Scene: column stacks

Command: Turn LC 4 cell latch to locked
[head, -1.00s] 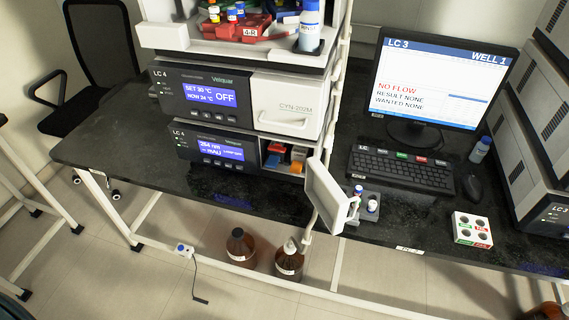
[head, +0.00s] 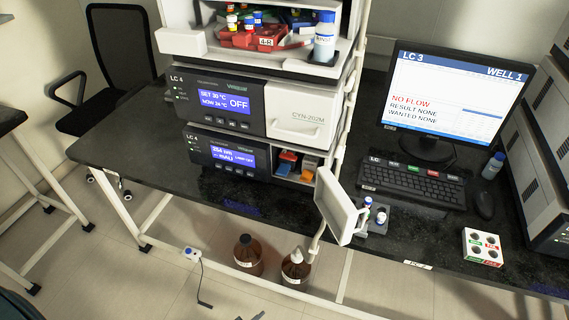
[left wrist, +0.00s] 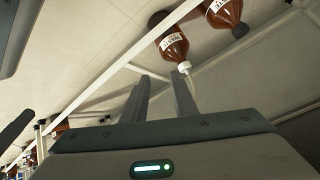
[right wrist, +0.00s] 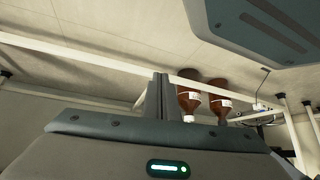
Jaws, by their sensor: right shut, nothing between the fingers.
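The lower module's white door (head: 340,205) is swung open toward the front. Red, blue and orange parts (head: 286,163) show in its open bay; I cannot make out the latch or its position. My left gripper (left wrist: 162,85) is open and empty in the left wrist view. My right gripper (right wrist: 160,82) is shut and empty in the right wrist view. Both are well clear of the modules, with the bench frame and brown bottles beyond.
Brown bottles (head: 248,255) stand on the floor under the black bench (head: 140,150). Right of the open door are a small vial holder (head: 375,218), a keyboard (head: 412,183), a monitor (head: 450,95) and a white block with wells (head: 482,247). A pale post rises beside the modules.

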